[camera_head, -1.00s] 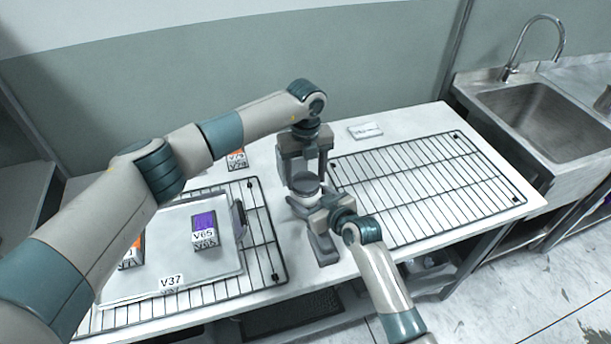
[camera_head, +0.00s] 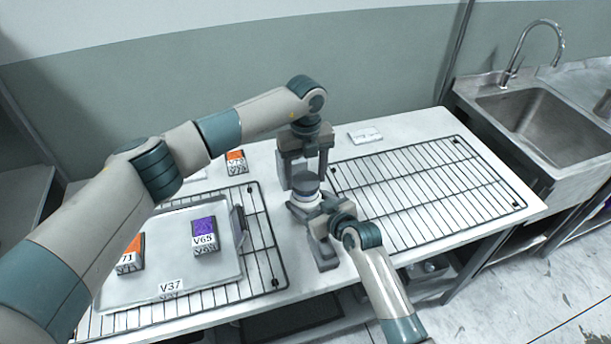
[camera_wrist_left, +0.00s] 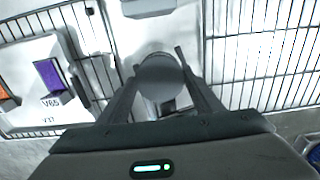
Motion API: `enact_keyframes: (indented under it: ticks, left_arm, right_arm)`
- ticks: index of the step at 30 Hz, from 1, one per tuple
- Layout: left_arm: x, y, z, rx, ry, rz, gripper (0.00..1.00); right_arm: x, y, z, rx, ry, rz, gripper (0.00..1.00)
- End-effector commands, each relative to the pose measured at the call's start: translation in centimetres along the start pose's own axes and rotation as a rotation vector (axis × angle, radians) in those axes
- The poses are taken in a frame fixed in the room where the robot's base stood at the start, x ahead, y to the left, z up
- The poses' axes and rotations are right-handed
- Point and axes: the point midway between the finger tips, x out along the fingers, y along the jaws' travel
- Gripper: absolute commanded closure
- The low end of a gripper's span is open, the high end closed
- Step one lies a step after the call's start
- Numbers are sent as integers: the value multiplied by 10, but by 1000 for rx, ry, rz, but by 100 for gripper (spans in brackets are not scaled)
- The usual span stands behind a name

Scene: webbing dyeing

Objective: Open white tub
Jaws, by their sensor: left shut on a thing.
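The white tub (camera_head: 306,197) stands upright near the middle of the table, with a round grey lid (camera_head: 305,182) on top. My left gripper (camera_head: 304,178) points down from above, with its fingers on either side of the lid, shut on it. In the left wrist view the lid (camera_wrist_left: 160,76) sits between the two fingers. My right gripper (camera_head: 312,204) comes in low from the front right and is closed around the tub's body. Much of the tub is hidden behind the right gripper.
An empty wire rack (camera_head: 425,190) lies on the right. On the left rack (camera_head: 262,235) a tray (camera_head: 165,230) holds a purple block labelled V65 (camera_head: 204,234) and an orange block (camera_head: 130,254). Another orange block (camera_head: 236,162) stands behind. A small white item (camera_head: 365,135) lies at the back.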

Motion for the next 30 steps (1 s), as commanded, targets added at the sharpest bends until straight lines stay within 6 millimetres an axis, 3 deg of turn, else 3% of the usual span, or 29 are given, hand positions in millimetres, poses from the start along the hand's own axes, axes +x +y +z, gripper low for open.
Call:
enact_keyframes:
  ticks: [8, 18, 27, 28, 30]
  left_arm:
    - [-5, 0, 0, 0, -1, -1, 67]
    - [-37, 0, 1, 1, -2, -1, 67]
    - [-40, 0, 0, 0, 0, 0, 67]
    - [-40, 0, 0, 0, 0, 0, 67]
    - [-40, 0, 0, 0, 0, 0, 67]
  right_arm:
    - [0, 0, 1, 0, -2, 0, 98]
    - [0, 0, 1, 0, -2, 0, 98]
    - [0, 0, 1, 0, -1, 0, 98]
    - [0, 0, 1, 0, -2, 0, 33]
    - [0, 0, 1, 0, -1, 0, 16]
